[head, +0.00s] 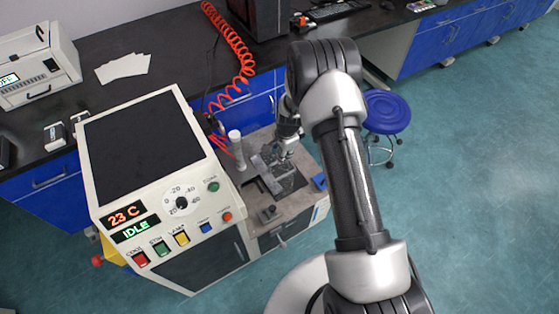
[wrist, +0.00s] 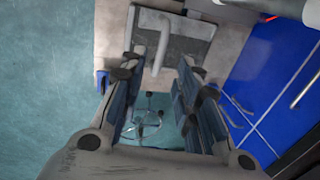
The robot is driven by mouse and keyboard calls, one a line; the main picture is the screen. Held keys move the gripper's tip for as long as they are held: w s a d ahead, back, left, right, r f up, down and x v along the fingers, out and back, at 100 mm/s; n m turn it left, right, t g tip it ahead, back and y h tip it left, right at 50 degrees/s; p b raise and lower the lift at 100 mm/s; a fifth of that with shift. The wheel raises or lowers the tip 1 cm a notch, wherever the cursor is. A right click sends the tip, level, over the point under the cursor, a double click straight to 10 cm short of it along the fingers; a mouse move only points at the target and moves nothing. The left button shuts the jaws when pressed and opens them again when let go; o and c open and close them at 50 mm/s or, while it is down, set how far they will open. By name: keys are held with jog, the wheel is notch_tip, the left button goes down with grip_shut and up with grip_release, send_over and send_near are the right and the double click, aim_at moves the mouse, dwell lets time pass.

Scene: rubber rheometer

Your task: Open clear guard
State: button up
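In the wrist view, a greyish see-through panel that looks like the clear guard (wrist: 202,40) is at the top, with a light grey bar handle (wrist: 172,45) on it. In the head view, the guard (head: 287,180) appears as a dark grey patch on the machine's side bench. My gripper (wrist: 163,66) is open, with one finger on each side of the handle's lower end in the picture. Nothing is between the fingers that I can see as gripped, and contact is unclear. In the head view, my gripper (head: 286,150) is close above the guard, partly hidden by my arm.
The rheometer (head: 150,140) reads 23 C and IDLE and stands left of the bench (head: 310,195). A blue stool (head: 386,112) stands right. Open floor lies further right.

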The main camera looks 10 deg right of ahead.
jog(key=f, duration=0.2)
jog(key=w+f+b, duration=0.1)
jog(key=f, duration=0.2)
jog(key=shift+a+f, duration=0.2)
jog(key=shift+c, duration=0.4)
grip_shut()
